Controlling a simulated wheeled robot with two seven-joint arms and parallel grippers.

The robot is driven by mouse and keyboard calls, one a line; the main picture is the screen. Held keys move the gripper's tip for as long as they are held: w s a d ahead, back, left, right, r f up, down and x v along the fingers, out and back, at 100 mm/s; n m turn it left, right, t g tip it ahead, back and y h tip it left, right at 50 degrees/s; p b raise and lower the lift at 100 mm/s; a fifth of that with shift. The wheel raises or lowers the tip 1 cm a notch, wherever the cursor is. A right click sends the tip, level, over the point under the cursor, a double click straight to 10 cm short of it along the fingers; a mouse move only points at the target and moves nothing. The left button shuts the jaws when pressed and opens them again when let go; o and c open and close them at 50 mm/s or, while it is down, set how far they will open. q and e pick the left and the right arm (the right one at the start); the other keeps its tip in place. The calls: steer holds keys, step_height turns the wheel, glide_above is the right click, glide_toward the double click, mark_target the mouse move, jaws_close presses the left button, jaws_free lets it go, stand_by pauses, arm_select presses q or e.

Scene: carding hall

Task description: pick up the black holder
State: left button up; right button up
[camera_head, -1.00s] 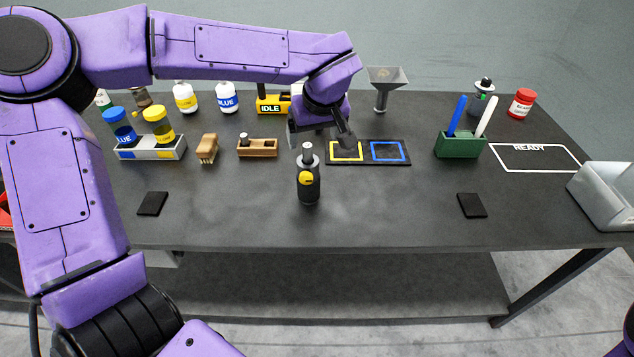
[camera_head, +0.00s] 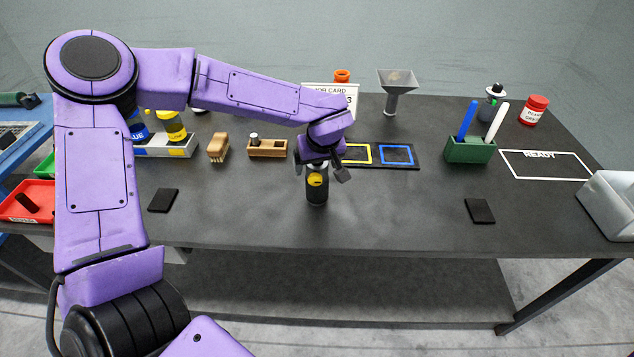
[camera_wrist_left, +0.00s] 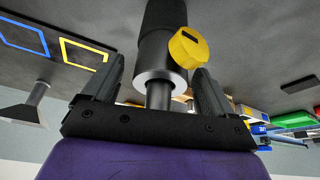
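The black holder (camera_head: 317,190) stands upright on the dark table. It is a dark cylinder with a yellow knob. My left gripper (camera_head: 322,162) is over its top, and my wrist hides the upper part in the head view. In the left wrist view the holder (camera_wrist_left: 162,22) has a silver collar and a thin metal stem, and its yellow knob sticks out to the right. The fingers of my left gripper (camera_wrist_left: 158,72) are apart, one on each side of the collar and stem, with gaps visible. My right gripper is not in view.
Behind lies a mat (camera_head: 416,166) with yellow and blue squares. A wooden block (camera_head: 267,148) and a brush (camera_head: 218,148) are left of it. A green pen box (camera_head: 470,150) and a funnel (camera_head: 396,90) stand to the right and back. The table front is mostly clear.

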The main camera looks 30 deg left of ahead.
arm_select(q)
steer(key=shift+r, duration=0.1)
jaws_close()
